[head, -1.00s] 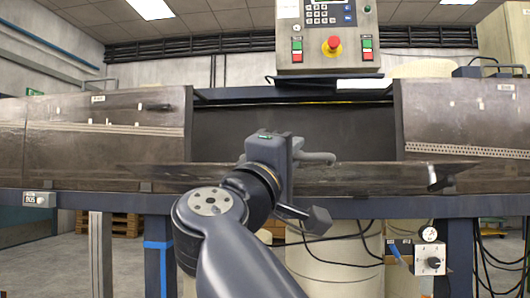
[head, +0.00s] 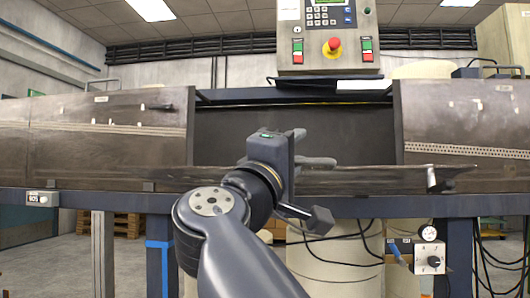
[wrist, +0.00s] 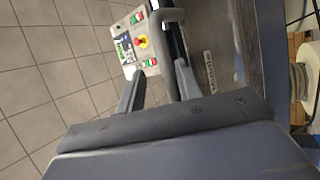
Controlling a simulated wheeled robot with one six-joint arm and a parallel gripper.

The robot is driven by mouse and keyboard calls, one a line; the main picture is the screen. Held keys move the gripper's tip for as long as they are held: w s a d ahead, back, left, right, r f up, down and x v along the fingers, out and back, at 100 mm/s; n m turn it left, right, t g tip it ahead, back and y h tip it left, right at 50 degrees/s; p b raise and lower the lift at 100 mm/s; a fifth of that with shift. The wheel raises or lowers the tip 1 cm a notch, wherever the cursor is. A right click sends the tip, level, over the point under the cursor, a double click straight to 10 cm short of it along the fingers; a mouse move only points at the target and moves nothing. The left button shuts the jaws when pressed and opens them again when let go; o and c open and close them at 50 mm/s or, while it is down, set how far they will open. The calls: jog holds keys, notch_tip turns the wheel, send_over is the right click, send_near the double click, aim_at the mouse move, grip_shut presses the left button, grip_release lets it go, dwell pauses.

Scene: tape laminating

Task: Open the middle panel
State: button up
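The middle panel (head: 390,180) is swung out and down, seen nearly edge-on in the head view, with the dark opening (head: 350,130) exposed behind it. In the wrist view the panel (wrist: 218,30) is on the right and the bent grey handle (wrist: 165,15) is at the top.
Closed panels stand to the left (head: 105,135) and right (head: 470,125) of the opening. A control box (head: 328,35) with a red emergency button hangs above it. Cables and a gauge (head: 428,233) are below the blue frame on the right.

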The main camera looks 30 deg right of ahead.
jog(key=shift+s+a+f+b, duration=0.1)
jog(key=shift+a+f+b, duration=0.25)
jog(key=b+v, duration=0.2)
jog(key=v, duration=0.8)
jog(key=shift+r+b, duration=0.2)
jog(key=shift+b, duration=0.2)
jog(key=shift+s, duration=0.1)
